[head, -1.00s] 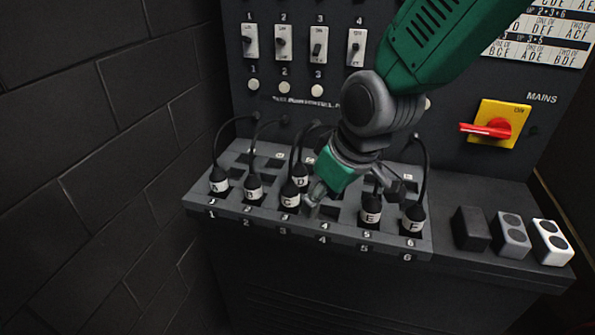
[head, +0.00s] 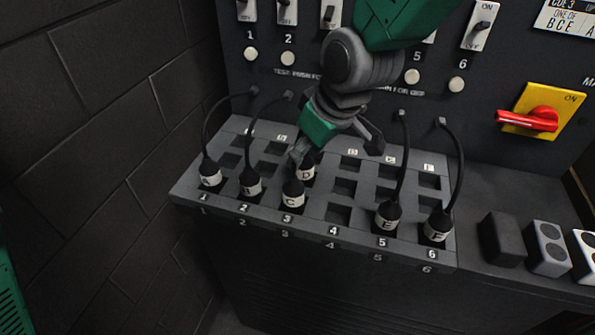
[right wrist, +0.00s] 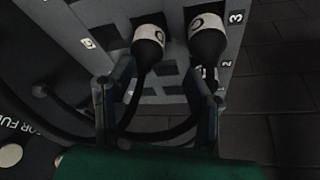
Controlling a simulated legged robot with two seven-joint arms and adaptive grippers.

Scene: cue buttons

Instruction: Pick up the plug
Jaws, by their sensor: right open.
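Black plugs with white letter labels stand in a grey socket panel (head: 315,210). Plug C (head: 293,192) is in the front row at column 3, and plug D (head: 308,174) is just behind it, partly hidden by my right gripper. My right gripper (head: 336,150) hangs over the back of plug D, open, one finger close to D's left and the other to the right. In the right wrist view, plug D (right wrist: 148,45) shows beyond the gap between the open fingers (right wrist: 160,82); plug C (right wrist: 207,42) is beyond the right finger. Contact cannot be told. My left gripper is out of view.
Plugs A (head: 209,173), B (head: 250,183), E (head: 388,217) and F (head: 436,228) stand in the panel with cables arching behind. Empty sockets lie around column 4. Switches and a red mains handle (head: 528,119) are on the back panel. A brick wall (head: 100,150) is at left.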

